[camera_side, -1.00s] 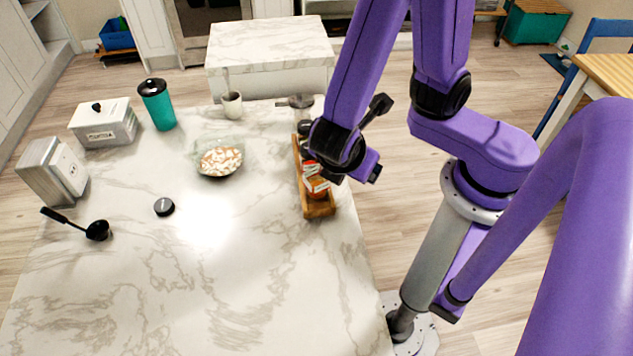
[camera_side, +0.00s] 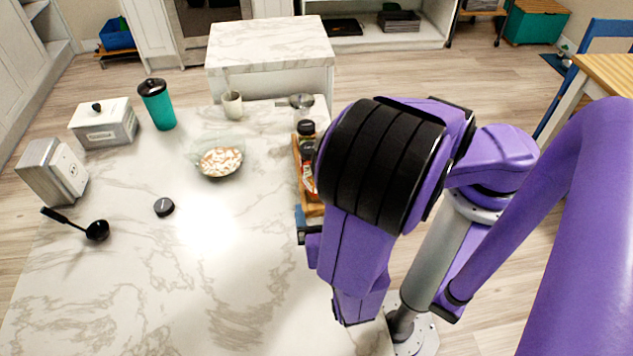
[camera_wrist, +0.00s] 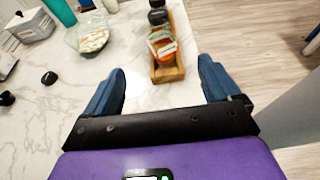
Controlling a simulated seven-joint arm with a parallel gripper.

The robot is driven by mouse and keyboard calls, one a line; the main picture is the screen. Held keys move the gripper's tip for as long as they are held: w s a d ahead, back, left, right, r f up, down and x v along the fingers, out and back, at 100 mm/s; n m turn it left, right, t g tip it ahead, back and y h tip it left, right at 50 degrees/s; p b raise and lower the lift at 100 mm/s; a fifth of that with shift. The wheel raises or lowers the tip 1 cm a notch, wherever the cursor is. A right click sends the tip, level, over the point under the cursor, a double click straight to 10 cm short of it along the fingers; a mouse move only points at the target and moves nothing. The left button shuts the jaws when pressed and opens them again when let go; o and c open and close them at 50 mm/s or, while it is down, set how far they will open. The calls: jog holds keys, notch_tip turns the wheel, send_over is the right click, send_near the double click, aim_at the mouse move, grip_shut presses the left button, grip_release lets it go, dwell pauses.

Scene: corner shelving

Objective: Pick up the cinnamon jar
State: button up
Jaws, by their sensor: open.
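A narrow wooden tray (camera_side: 314,209) stands near the right edge of the marble table and also shows in the wrist view (camera_wrist: 168,76). Spice jars stand in it. An orange-brown jar with a pale label (camera_wrist: 165,48) is at its near end, likely the cinnamon jar, though I cannot read the label. A black-capped jar (camera_wrist: 157,16) stands behind it. My gripper (camera_wrist: 162,70) is open and empty, its blue fingers spread on either side of the tray's near end, apart from the jars. In the side view my arm hides part of the tray; one blue finger (camera_side: 300,222) shows.
A cup (camera_side: 232,104) and a metal pan (camera_side: 301,101) are behind. The table's front is clear.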

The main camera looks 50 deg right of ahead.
jog(key=x, duration=1)
jog(key=shift+w+d, duration=0.2)
jog(key=shift+x, duration=2.65)
jog(key=shift+w+r, duration=0.1)
jog(key=shift+r, duration=0.05)
jog(key=c, duration=1.5)
jog(key=shift+r, duration=0.15)
jog(key=shift+r, duration=4.7)
jog(key=shift+d+f, duration=0.2)
jog(key=shift+f, duration=5.25)
